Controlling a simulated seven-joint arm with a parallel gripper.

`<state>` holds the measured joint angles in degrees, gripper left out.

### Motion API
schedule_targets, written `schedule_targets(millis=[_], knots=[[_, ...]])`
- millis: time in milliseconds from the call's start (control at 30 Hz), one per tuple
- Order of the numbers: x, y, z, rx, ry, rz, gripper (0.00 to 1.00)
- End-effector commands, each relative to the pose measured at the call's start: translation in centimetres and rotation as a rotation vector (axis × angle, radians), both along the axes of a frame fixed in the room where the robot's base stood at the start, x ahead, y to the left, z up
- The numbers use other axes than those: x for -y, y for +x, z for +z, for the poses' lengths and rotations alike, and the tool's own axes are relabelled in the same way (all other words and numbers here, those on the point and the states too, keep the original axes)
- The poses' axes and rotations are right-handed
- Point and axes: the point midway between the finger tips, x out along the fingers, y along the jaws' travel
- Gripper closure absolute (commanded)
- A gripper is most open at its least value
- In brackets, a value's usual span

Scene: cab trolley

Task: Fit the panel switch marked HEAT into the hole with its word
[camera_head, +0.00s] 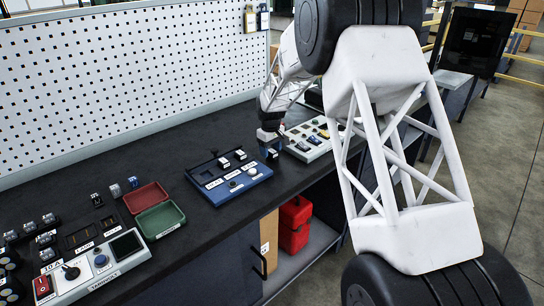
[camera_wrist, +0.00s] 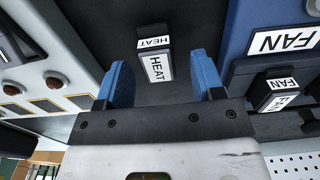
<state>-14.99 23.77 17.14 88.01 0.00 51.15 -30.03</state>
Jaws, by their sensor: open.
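The HEAT switch (camera_wrist: 157,68) is a small black block with a white face and the word HEAT. It stands on the dark bench, and in the wrist view it lies between and just beyond the blue fingertips of my gripper (camera_wrist: 162,78). My gripper is open, with a gap on both sides of the switch. In the head view my gripper (camera_head: 269,145) is low over the bench, between the blue panel (camera_head: 262,180) and a grey panel. The blue panel carries white labels too small to read there. The HEAT hole cannot be made out.
A switch marked FAN (camera_wrist: 278,92) is beside a FAN label at the blue panel. The grey panel (camera_head: 318,154) with knobs is close on the other side. Red (camera_head: 146,196) and green (camera_head: 160,220) trays and a trolley panel (camera_head: 100,265) are at left.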

Motion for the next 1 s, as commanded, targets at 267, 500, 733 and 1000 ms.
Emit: schedule_targets(millis=[267, 500, 733, 1000], knots=[[-0.01, 0.03, -1.36, 0.002, 0.001, 0.0, 0.38], [-0.01, 0.02, -1.35, 0.001, 0.0, 0.0, 0.38], [-0.01, 0.02, -1.35, 0.001, 0.0, 0.0, 0.38], [-0.01, 0.01, -1.34, 0.001, 0.0, 0.0, 0.78]])
